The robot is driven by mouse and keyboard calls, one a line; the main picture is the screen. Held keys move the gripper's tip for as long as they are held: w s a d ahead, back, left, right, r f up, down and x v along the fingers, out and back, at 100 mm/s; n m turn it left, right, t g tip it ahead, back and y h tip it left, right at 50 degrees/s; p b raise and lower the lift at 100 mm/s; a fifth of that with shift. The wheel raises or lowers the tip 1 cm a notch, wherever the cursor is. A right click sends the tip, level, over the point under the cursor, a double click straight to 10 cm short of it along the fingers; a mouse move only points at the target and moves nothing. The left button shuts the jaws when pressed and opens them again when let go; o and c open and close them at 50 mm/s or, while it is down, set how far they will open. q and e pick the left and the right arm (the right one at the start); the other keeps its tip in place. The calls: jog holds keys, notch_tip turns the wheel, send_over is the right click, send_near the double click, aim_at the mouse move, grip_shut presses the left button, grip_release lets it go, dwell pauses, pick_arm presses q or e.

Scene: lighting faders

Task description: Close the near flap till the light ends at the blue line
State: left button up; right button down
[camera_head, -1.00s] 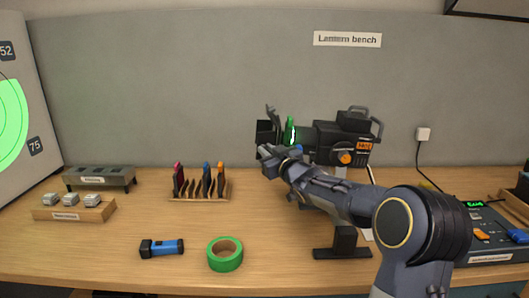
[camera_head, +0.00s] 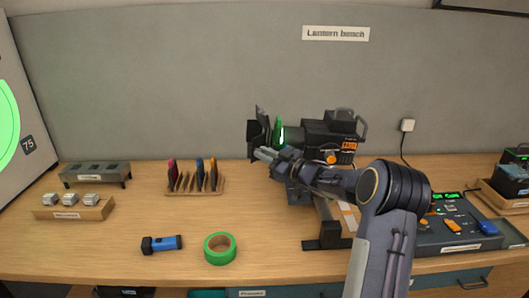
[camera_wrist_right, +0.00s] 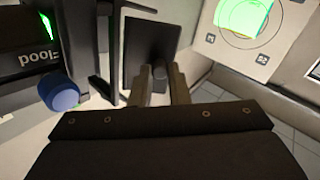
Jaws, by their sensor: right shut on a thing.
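The black lantern (camera_head: 325,135) stands on the bench, pointing left, with a green glow at its front. Its dark flaps (camera_head: 256,132) stick out at the front. My right gripper (camera_head: 262,155) is at the near side of these flaps. In the right wrist view a dark flap panel (camera_wrist_right: 151,42) lies just beyond the fingers, and my right gripper (camera_wrist_right: 159,84) is shut on its small dark tab. A white screen (camera_head: 20,110) at the left carries a green patch of light (camera_head: 5,125), cut by the picture edge. I cannot make out a blue line. My left gripper is out of view.
A rack of coloured filters (camera_head: 195,190), green tape (camera_head: 220,249), a blue torch (camera_head: 162,244) and a wooden block with grey pieces (camera_head: 72,207) stand left of the lantern. A control desk (camera_head: 465,228) is at the right.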

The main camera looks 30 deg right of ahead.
jog(key=shift+r, duration=0.1)
jog(key=c, duration=1.4)
grip_release()
jog(key=shift+o, duration=0.2)
jog(key=b+v, duration=0.2)
jog(key=v, duration=0.5)
jog(key=shift+s, duration=0.35)
jog(key=shift+d, duration=0.1)
